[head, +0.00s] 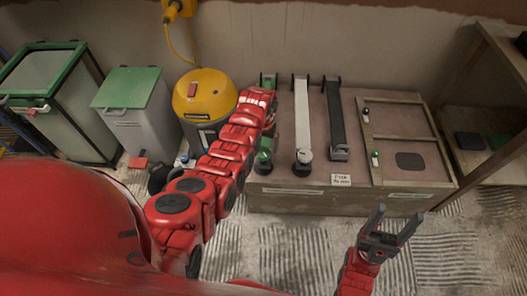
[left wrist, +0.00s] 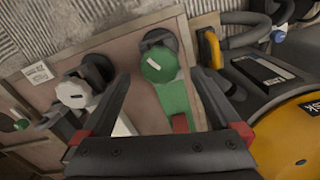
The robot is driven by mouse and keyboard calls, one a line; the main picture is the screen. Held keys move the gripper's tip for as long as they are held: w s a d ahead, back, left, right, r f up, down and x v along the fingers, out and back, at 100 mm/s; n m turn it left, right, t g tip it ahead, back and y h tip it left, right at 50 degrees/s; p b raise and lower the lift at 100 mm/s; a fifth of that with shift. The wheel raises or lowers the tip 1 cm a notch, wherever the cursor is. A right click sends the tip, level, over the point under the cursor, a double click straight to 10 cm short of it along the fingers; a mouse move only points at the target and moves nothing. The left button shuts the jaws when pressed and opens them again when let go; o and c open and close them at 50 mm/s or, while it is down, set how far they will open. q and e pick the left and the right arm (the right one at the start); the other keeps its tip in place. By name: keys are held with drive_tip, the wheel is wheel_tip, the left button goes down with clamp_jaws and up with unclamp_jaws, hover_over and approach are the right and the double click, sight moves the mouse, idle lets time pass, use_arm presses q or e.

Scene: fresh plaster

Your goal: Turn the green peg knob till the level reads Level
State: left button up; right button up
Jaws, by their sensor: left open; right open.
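The green peg knob (head: 264,150) stands at the front left of the bench, at the near end of a green bar. In the left wrist view the round green knob (left wrist: 158,65) lies ahead, between the fingertips of my left gripper (left wrist: 158,76). That gripper is open and its fingers appear apart from the knob. In the head view my red arm hides most of the green bar. My right gripper (head: 400,213) is open and empty, in front of the bench at right. I cannot make out a level reading in either view.
A white knob (head: 303,156) on a white bar and a black bar (head: 337,120) stand beside the green one. A card (head: 341,180) lies at the bench's front edge. A yellow-topped vacuum (head: 190,98) and green-lidded bins (head: 128,88) stand left. A framed panel (head: 402,135) lies right.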

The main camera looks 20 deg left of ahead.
sight(263, 153)
use_arm(q)
drive_tip(key=shift+f+b, duration=0.4)
drive_tip(key=shift+f, duration=1.4)
drive_tip(key=shift+c, duration=0.3)
drive_tip(key=c, duration=1.3)
drive_tip(key=m, duration=0.2)
drive_tip(key=shift+m+p, duration=0.3)
drive_tip(key=shift+m, duration=1.9)
